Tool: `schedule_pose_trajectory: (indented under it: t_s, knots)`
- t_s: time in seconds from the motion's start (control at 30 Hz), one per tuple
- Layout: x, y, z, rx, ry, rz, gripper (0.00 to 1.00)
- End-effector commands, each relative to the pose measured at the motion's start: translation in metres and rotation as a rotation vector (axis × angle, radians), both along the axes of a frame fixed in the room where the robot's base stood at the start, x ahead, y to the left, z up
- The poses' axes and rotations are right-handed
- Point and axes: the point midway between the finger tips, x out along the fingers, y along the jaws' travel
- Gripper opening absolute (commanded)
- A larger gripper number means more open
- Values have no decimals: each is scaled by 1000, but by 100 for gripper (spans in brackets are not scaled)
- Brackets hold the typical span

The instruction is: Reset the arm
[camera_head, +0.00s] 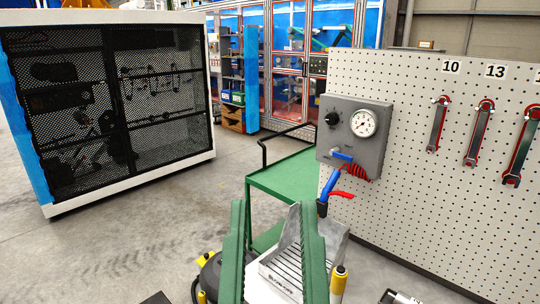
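Two upright green ridged fingers rise from the bottom middle of the head view, and I take them for my gripper (272,204). They stand wide apart, so it looks open. Nothing is clearly held between them. A grey slotted metal part (291,246) and a white block with dark lettering (277,286) show in the gap and behind the right finger. Whether these touch the fingers cannot be told. The rest of my arm is not clearly seen.
A green cart (290,175) stands just beyond. On the right, a white pegboard (415,190) carries several wrenches (438,125) and a grey gauge box (354,137) with a blue air gun (328,188). A mesh-fronted cabinet (110,105) stands left; floor between is clear.

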Motion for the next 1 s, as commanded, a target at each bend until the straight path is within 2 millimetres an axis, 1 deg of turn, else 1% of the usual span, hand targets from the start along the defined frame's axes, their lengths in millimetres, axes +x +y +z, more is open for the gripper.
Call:
schedule_pose_trajectory:
  t_s: [0.03,0.07,0.1,0.17,0.2,0.27,0.3,0.37,0.4,0.5,0.6,0.7,0.77,1.0]
  knots:
    - [0,1,61,0,0,1,36]
    - [0,1,76,0,0,3,36]
    - [0,1,97,1,2,4,36]
    - [1,2,128,2,3,6,36]
    - [1,2,149,2,4,8,36]
    - [1,3,179,3,5,10,36]
    - [1,3,200,3,5,11,36]
    - [1,4,231,3,6,13,36]
    - [1,4,250,3,7,15,36]
    - [2,5,292,5,8,18,36]
    - [2,6,319,6,9,20,36]
    - [2,6,332,6,9,21,36]
    - [2,6,333,6,9,21,36]
    - [2,6,330,6,9,21,36]
